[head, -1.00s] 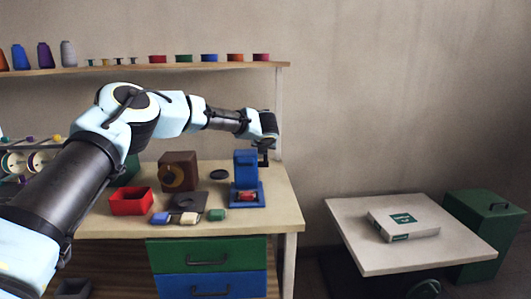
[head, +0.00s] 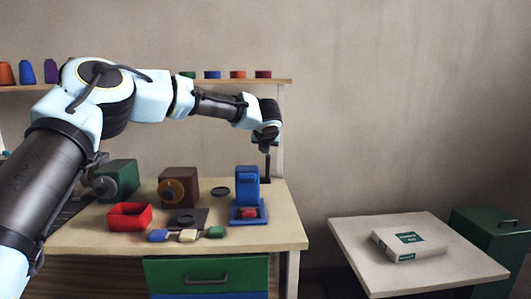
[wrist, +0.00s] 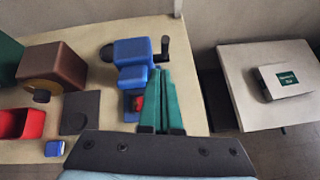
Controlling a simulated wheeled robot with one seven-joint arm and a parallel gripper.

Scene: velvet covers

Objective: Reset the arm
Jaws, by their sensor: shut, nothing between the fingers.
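My gripper (head: 267,181) hangs from the end of my arm, pointing down, just right of the blue press-like device (head: 247,187) on the workbench (head: 285,222). In the wrist view my gripper's green fingers (wrist: 163,75) are together with nothing between them. They overlap the right side of the blue device (wrist: 133,52) in that view. A red piece (head: 249,213) sits on the base of the blue device. I cannot tell whether the gripper touches the device.
A shelf (head: 225,82) runs behind. A pale side table (head: 350,236) with a white box (head: 409,243) stands right.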

